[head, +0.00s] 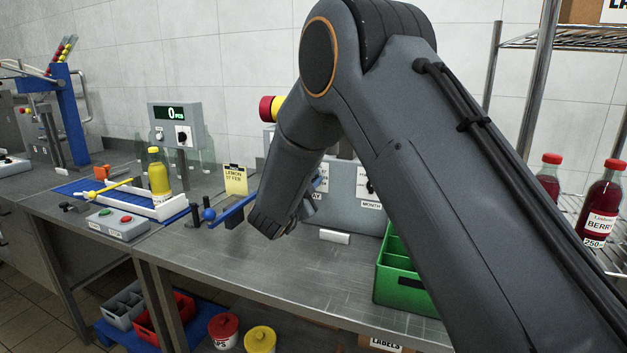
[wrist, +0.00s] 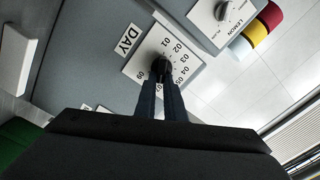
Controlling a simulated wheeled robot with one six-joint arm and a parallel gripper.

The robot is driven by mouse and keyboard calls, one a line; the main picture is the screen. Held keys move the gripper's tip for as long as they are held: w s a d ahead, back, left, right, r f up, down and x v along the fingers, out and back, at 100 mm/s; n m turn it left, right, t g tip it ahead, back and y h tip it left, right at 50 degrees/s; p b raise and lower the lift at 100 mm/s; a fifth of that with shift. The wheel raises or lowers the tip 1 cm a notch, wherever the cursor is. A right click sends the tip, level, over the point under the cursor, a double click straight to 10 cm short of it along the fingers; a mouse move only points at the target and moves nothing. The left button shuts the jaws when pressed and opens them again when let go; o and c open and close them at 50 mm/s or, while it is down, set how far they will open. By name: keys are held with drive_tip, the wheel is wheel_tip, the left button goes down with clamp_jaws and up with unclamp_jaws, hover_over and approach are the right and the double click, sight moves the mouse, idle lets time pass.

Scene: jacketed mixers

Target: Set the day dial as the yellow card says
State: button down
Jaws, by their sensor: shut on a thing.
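The yellow card (head: 236,179) stands behind the conveyor in the head view; it reads LEMON, then a date ending in FEB whose number is hard to read. The grey control box (head: 343,182) is partly hidden by my arm. In the wrist view the DAY label (wrist: 128,39) sits beside a white dial plate (wrist: 150,60) with numbers from 01 upward. My gripper (wrist: 163,82) is shut on the dark day dial knob (wrist: 165,68), its fingers on either side. The knob's pointer is hard to make out.
Another dial (wrist: 222,11) with a LEMON label is near the red and yellow cylinder (wrist: 257,32).

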drive_tip(key=c, duration=1.8)
unclamp_jaws()
drive_tip(key=shift+c, duration=0.2)
drive_tip(key=shift+s, duration=0.1)
drive_tip(key=b+v, duration=0.1)
drive_tip(key=v, duration=0.6)
drive_tip(key=shift+s+a, duration=0.15)
drive_tip(key=shift+s, duration=0.15)
